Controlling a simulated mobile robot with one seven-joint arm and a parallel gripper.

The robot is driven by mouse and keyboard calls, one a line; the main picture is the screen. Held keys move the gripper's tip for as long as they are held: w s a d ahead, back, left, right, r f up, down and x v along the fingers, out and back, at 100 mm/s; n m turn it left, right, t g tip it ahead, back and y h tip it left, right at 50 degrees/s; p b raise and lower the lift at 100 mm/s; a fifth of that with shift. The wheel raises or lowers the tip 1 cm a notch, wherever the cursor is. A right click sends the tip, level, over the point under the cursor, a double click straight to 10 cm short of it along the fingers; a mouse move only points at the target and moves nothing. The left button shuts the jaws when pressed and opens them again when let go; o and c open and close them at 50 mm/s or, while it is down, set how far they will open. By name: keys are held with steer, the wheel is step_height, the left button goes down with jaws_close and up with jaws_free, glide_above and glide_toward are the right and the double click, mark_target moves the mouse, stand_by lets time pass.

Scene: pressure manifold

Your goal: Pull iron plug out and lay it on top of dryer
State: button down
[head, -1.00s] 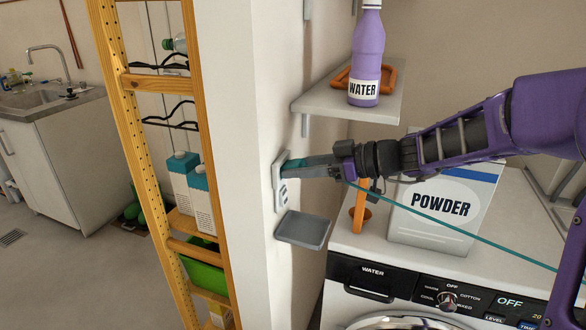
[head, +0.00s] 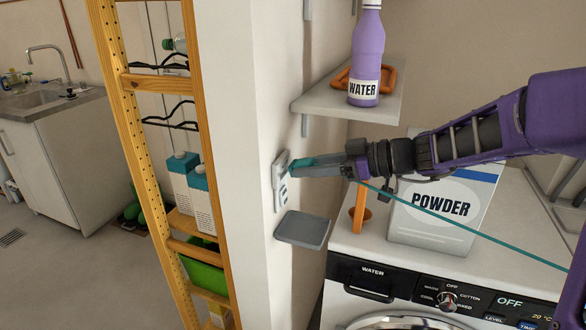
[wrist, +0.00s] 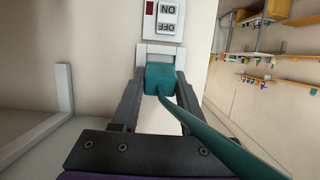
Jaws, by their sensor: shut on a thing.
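The teal plug (head: 301,166), with a teal cord (head: 450,222) running down to the right, is at the wall socket (head: 281,182). My gripper (head: 312,165) is shut on the plug, with a finger on each side of it. In the wrist view the plug (wrist: 159,78) sits between the fingers, just below the socket plate (wrist: 161,54). I cannot tell whether its prongs are fully clear of the socket. The white machine (head: 345,303) at lower right has a control panel and a flat top (head: 352,243); I cannot read whether it is the dryer.
A powder box (head: 440,215) and an orange scoop (head: 360,212) stand on the machine top. A shelf (head: 325,103) above holds a purple water bottle (head: 366,60). A small grey tray (head: 302,229) juts from the wall below the socket.

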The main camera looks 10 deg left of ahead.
steer(key=shift+v, duration=1.85)
